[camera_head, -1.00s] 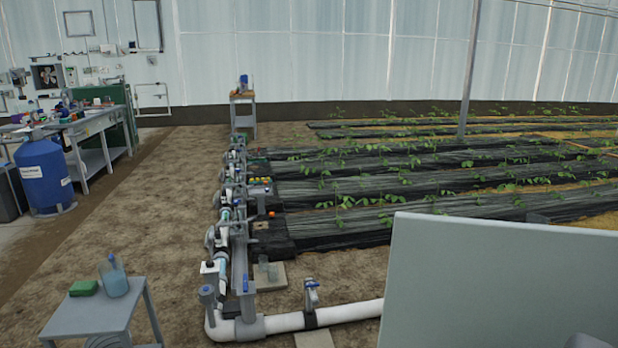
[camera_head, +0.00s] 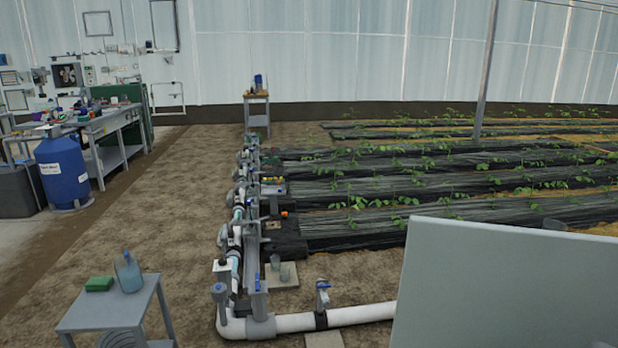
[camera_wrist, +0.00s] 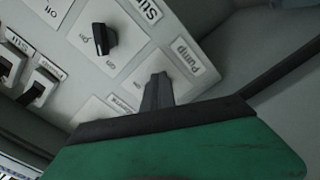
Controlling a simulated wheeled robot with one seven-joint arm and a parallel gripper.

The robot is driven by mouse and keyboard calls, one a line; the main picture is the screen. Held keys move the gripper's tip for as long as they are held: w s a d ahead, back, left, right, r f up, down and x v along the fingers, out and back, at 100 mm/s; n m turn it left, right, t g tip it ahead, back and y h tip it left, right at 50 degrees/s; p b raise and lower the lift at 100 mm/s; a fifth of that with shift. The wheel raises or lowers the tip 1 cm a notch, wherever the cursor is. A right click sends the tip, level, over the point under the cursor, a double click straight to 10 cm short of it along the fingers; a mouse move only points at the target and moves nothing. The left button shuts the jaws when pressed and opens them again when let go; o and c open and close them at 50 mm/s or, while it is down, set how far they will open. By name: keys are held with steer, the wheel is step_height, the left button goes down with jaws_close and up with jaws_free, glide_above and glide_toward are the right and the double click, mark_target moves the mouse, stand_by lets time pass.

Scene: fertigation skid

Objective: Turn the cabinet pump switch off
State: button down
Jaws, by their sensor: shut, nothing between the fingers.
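In the wrist view, a light grey control panel fills the upper part, tilted in the picture. The fingers are shut and end at or very near this plate; contact is unclear. The pump knob itself is hidden behind the fingers, so its position cannot be read. My gripper's green body with a black edge covers the bottom of the view. To the left, a black rotary knob (camera_wrist: 103,40) sits on its own plate beside a "Stir" label (camera_wrist: 147,8). My gripper is not visible in the head view.
Rocker switches (camera_wrist: 38,90) sit at the panel's left. In the head view, a large pale panel (camera_head: 515,290) blocks the lower right. A white pipe run (camera_head: 360,313), a small grey table (camera_head: 118,306) and a blue drum (camera_head: 63,175) stand around. Bare soil lies at left.

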steer(key=shift+s+r, duration=0.15)
steer(key=shift+s+d+r+p, duration=0.1)
steer(key=shift+s+r+p, duration=0.2)
steer(key=shift+r+p, duration=0.35)
stand_by(0.5)
steer(key=shift+s, duration=0.1)
